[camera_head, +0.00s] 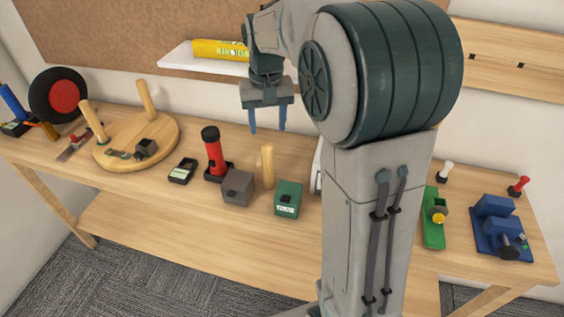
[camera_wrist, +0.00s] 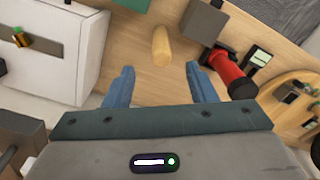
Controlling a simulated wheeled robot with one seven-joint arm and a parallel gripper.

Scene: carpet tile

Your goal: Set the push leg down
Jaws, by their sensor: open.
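A wooden peg-like leg (camera_head: 267,165) stands upright on the workbench, between the dark grey box and the green box. It also shows in the wrist view (camera_wrist: 161,46), ahead of my fingertips. My gripper (camera_head: 267,130) is open and empty, above and behind the leg, with its fingers pointing down and apart from it. In the wrist view my gripper's blue fingers (camera_wrist: 163,80) are spread wide with only bench between them. A round wooden board (camera_head: 165,150) with two similar legs upright on it lies at the left. Which leg the task names, I cannot tell.
A red flashlight (camera_head: 213,152), grey box (camera_head: 238,187), green box (camera_head: 288,199) and small black meter (camera_head: 183,171) surround the leg. A blue vise (camera_head: 500,230) stands at the right. Bare bench lies behind the leg.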

